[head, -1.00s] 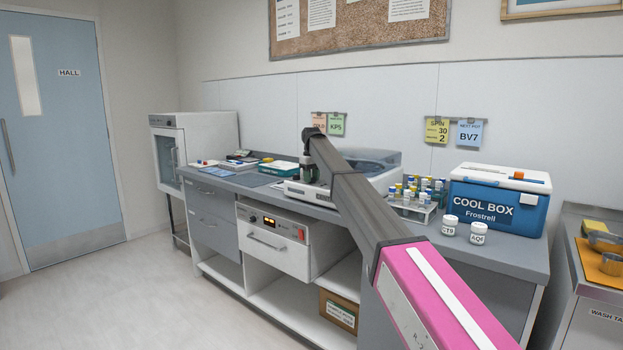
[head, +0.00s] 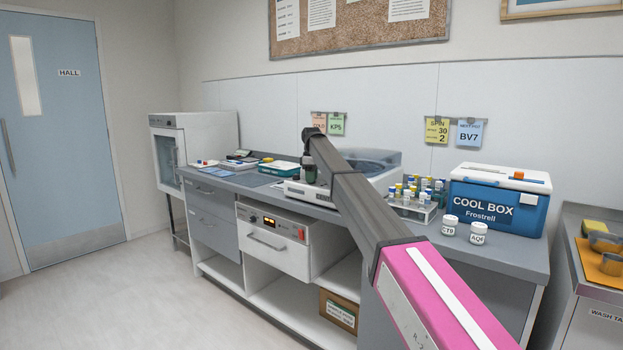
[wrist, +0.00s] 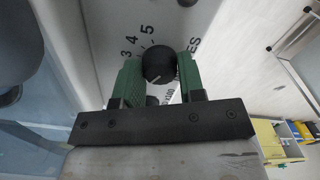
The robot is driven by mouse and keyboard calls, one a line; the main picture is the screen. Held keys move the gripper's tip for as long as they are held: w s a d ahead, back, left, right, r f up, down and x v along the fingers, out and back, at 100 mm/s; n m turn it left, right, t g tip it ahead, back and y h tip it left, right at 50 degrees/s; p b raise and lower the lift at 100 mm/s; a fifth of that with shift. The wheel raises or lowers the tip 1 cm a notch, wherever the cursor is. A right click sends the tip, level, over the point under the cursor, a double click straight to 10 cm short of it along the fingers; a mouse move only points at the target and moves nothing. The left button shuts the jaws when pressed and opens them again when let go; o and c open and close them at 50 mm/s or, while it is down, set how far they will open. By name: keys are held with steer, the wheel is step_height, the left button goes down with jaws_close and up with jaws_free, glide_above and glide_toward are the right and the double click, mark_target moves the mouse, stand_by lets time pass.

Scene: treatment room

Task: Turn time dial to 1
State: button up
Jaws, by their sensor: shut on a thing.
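The time dial (wrist: 157,60) is a round black knob on the pale panel of the centrifuge (head: 377,160). In the wrist view the printed figures 3, 4 and 5 show beside it, with letters ending in "ES" to its right. A pale mark shows on the knob, but I cannot read its setting surely. My gripper (wrist: 159,68) has its two green fingers on either side of this knob and is shut on it. In the head view my gripper (head: 311,174) is at the centrifuge's front panel; the dial is too small to make out there.
A second black knob (wrist: 152,101) sits close by, partly hidden by my gripper. On the counter right of the centrifuge stand a tube rack (head: 412,211), two white jars (head: 449,225) and a blue cool box (head: 497,203). A teal-and-white box (head: 279,168) lies to the left.

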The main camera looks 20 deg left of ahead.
stand_by(0.4)
steer(key=o, duration=0.9)
step_height(320, 180, up, 11)
steer(key=shift+f, duration=0.1)
